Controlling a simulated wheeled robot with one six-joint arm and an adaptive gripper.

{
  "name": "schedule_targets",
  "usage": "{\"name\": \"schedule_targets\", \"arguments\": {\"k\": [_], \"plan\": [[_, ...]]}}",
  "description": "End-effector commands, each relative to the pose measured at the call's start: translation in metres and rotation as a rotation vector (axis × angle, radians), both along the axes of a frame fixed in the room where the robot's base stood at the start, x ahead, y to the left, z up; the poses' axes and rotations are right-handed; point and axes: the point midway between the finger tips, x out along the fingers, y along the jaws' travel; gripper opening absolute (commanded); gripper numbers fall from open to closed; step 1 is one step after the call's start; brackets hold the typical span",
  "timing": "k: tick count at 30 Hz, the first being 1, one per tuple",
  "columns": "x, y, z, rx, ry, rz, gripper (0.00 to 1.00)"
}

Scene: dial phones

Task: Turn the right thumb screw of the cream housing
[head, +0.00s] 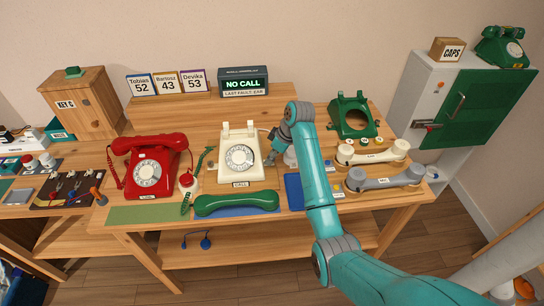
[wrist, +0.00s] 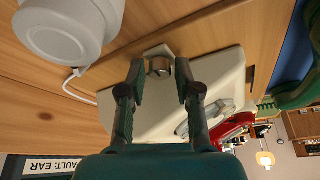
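The cream housing (head: 240,153) is a cream dial phone body in the middle of the table, its dial facing up. In the wrist view the cream housing (wrist: 218,75) fills the centre. Its right thumb screw (wrist: 160,66) is a small metallic knob in a pale bracket on the housing's side. My gripper (head: 272,157) is at the housing's right side. In the wrist view my gripper (wrist: 160,72) has its fingers apart, one on each side of the knob, with small gaps showing. The knob is too small to make out in the head view.
A green handset (head: 236,203) lies in front of the housing, and a red phone (head: 150,167) stands left. A white round object (wrist: 62,28) with a cord is close to my gripper. Cream (head: 372,152) and grey (head: 384,178) handsets and a green housing (head: 353,117) are at right.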

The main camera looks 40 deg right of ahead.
Motion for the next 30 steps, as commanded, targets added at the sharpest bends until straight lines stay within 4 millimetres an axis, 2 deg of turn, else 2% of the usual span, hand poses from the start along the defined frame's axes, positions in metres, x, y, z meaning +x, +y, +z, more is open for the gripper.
{"name": "schedule_targets", "arguments": {"k": [15, 20, 27, 29, 30], "plan": [[-0.022, -0.013, 0.060, 0.000, -0.001, -0.001, 0.33], [-0.025, -0.014, 0.068, 0.000, 0.000, -0.001, 0.33], [-0.025, -0.014, 0.069, 0.000, 0.000, -0.001, 0.33], [-0.025, -0.014, 0.068, 0.000, 0.000, 0.000, 0.47], [-0.025, -0.013, 0.069, 0.000, 0.000, 0.001, 0.47]]}}
